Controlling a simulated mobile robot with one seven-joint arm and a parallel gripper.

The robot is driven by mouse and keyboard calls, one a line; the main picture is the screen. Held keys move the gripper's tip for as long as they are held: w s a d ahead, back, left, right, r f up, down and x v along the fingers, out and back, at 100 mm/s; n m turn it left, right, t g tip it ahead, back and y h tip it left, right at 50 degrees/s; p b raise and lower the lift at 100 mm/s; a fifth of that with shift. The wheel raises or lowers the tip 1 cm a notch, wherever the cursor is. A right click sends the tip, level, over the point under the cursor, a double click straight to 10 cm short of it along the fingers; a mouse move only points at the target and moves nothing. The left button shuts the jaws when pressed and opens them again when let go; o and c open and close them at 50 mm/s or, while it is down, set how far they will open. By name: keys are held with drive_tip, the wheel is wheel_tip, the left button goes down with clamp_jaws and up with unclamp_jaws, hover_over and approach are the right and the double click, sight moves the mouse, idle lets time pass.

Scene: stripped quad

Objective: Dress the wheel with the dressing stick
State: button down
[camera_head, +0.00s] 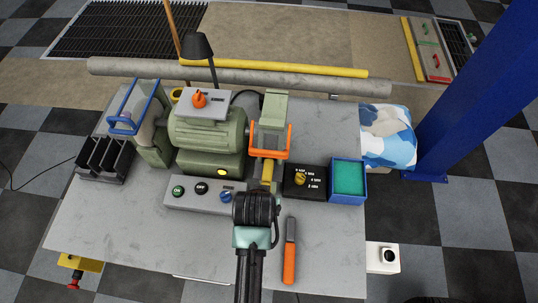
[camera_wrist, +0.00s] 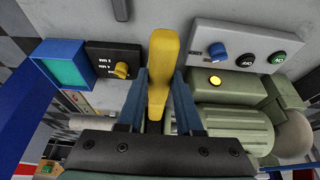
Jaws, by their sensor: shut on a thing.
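A yellow stick (camera_wrist: 163,65), which looks like the dressing stick, is held between the two blue-grey fingers of my gripper (camera_wrist: 157,110). In the head view the stick (camera_head: 267,172) shows just beyond my gripper (camera_head: 262,190), in front of the grinder's right end. The green grinder (camera_head: 207,130) has a right housing with an orange frame (camera_head: 270,153); the wheel there is hidden. I cannot tell whether the stick touches anything in the housing. The grinder's left end has a blue-framed guard (camera_head: 122,124).
Along the front stand a grey control panel (camera_head: 205,194), a black box with a yellow knob (camera_head: 302,180) and a blue tray with a teal inside (camera_head: 348,180). An orange-handled tool (camera_head: 289,262) lies right of my arm. A black bin (camera_head: 105,158) stands left. The table's front left is clear.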

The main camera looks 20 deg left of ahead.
drive_tip(key=shift+w+a, duration=0.15)
drive_tip(key=shift+w, duration=0.4)
drive_tip(key=shift+r+p, duration=0.1)
drive_tip(key=shift+p, duration=1.2)
idle(2.4)
drive_tip(key=s+p, duration=0.1)
drive_tip(key=s+d+p, duration=0.1)
drive_tip(key=s, duration=0.1)
drive_tip(key=s+p, duration=0.1)
drive_tip(key=shift+s+d+r, duration=0.15)
drive_tip(key=shift+s+r, duration=0.15)
drive_tip(key=shift+r, duration=0.1)
drive_tip(key=shift+s+d+p, duration=0.15)
drive_tip(key=shift+s+p, duration=0.25)
drive_tip(key=shift+s, duration=0.15)
drive_tip(key=shift+s+d+p, duration=0.15)
drive_tip(key=shift+s+p, duration=0.25)
drive_tip(key=shift+s, duration=0.15)
